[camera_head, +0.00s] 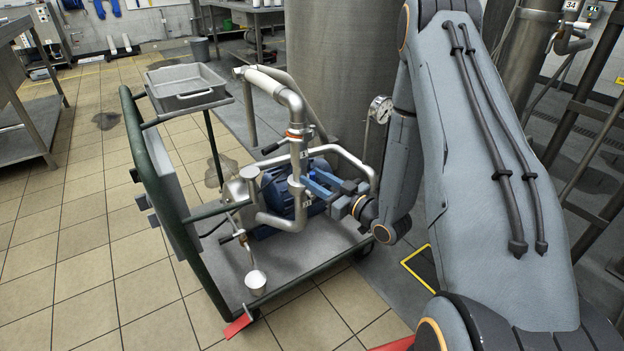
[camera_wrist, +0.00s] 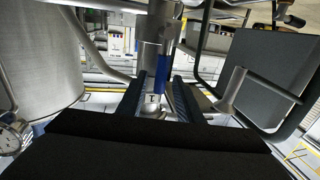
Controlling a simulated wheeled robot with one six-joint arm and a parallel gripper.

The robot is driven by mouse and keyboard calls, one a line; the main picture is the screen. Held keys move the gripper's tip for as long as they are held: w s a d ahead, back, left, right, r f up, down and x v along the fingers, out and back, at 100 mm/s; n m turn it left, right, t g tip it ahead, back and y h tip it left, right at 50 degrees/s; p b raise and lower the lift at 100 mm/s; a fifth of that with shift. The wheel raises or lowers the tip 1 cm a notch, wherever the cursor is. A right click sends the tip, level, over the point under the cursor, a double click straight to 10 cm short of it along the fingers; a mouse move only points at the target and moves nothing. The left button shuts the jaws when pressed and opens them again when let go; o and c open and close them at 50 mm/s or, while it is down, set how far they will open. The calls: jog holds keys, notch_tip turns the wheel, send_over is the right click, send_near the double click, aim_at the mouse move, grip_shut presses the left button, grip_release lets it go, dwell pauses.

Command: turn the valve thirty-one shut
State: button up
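Steel pipework with valves (camera_head: 297,165) stands on a green-framed cart in the head view. Small white tags sit on it; one near my fingers (camera_head: 307,203) seems to read 31, though it is too small to be sure. My gripper (camera_head: 322,186) reaches in from the right beside the pipe. In the wrist view its two dark fingers (camera_wrist: 162,95) are apart, with an upright steel pipe (camera_wrist: 152,45), a blue piece like a lever grip (camera_wrist: 162,72) and a white tag (camera_wrist: 152,98) seen between them. I cannot tell whether the fingers touch the blue piece.
A blue motor (camera_head: 285,210) sits low on the cart deck (camera_head: 300,268). A grey tray (camera_head: 187,92) rests on the cart top. A pressure gauge (camera_head: 380,109) and a large steel vessel (camera_head: 340,60) stand close behind. Tiled floor (camera_head: 80,240) lies open to the left.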

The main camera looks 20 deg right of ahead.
jog(key=shift+w+a, duration=0.3)
jog(key=shift+w, duration=0.25)
grip_shut()
